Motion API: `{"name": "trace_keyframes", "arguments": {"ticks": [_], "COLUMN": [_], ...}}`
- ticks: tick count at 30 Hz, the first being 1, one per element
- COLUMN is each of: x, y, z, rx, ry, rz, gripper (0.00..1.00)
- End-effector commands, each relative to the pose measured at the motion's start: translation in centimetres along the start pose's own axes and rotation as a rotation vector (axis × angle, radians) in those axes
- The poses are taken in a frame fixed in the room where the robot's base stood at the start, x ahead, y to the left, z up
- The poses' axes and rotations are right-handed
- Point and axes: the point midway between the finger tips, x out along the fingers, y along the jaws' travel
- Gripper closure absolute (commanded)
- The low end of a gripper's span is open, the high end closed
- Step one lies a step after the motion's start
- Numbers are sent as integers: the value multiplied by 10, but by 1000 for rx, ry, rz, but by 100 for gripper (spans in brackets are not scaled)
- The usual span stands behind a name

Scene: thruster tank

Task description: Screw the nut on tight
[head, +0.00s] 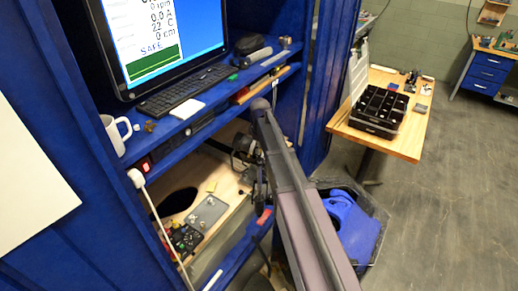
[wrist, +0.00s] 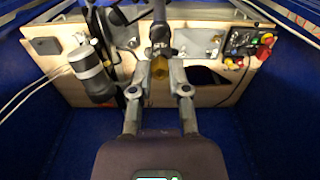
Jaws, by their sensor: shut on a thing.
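In the wrist view a brass-coloured nut (wrist: 160,69) sits between the two grey fingers of my gripper (wrist: 160,72), which is shut on it. A dark upright fitting (wrist: 159,36) rises directly behind the nut, in line with it. I cannot tell how far the nut is threaded on. In the head view my arm reaches into the blue cabinet and hides the nut and most of my gripper.
A black cylinder with a silver band (wrist: 92,72) stands left of my gripper. A wooden panel (wrist: 62,93) lies behind. A control box with red knobs (head: 186,238) is on the cabinet's lower level. A shelf with a keyboard (head: 185,88) is above.

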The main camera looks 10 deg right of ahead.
Motion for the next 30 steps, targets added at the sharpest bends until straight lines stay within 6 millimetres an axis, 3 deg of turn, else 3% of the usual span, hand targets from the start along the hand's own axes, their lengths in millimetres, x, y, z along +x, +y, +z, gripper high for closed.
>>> {"name": "trace_keyframes", "arguments": {"ticks": [10,11,14,15,30], "x": [0,0,0,0,0], "y": [0,0,0,0,0], "z": [0,0,0,0,0], "rx": [0,0,0,0,-1], "ry": [0,0,0,0,0], "rz": [0,0,0,0,0], "gripper": [100,72,42,38,37]}}
